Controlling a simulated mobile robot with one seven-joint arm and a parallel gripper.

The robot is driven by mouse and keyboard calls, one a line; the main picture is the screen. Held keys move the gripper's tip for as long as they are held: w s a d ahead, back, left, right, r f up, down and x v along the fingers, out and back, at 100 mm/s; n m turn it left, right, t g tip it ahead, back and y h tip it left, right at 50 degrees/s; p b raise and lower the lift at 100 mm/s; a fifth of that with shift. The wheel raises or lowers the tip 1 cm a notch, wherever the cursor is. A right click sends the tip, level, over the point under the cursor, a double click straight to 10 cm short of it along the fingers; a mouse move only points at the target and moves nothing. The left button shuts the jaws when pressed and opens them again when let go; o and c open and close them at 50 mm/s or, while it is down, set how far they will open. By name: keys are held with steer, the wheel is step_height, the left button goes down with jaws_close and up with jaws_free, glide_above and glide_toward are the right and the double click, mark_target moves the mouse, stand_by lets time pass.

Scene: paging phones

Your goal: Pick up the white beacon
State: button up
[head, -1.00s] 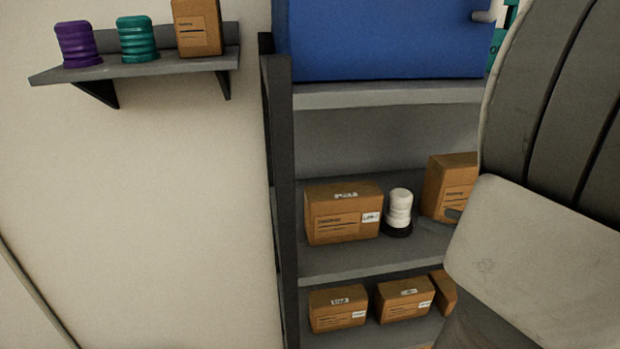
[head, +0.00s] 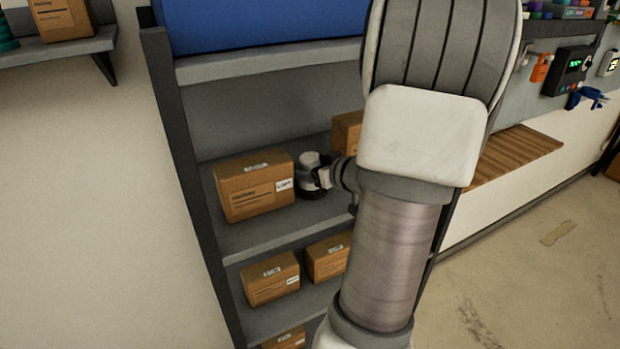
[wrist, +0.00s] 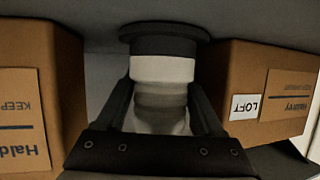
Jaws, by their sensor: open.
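The white beacon (head: 310,160) stands on its black base on the middle shelf, between two cardboard boxes. In the head view my gripper (head: 322,178) is at the beacon and hides part of it. In the wrist view the beacon (wrist: 160,90) appears upside down, with its black base at the top. My gripper's (wrist: 165,100) two dark fingers are open, one on each side of the white body. I cannot tell whether either finger touches it.
A cardboard box (head: 255,185) stands close to the left of the beacon. Another box (head: 347,133) is behind my arm on the right. A shelf with more boxes (head: 271,278) is below, and a blue container (head: 260,22) is above.

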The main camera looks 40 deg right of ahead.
steer(key=shift+w+f, duration=0.15)
steer(key=shift+w, duration=0.2)
jaws_close()
stand_by(0.4)
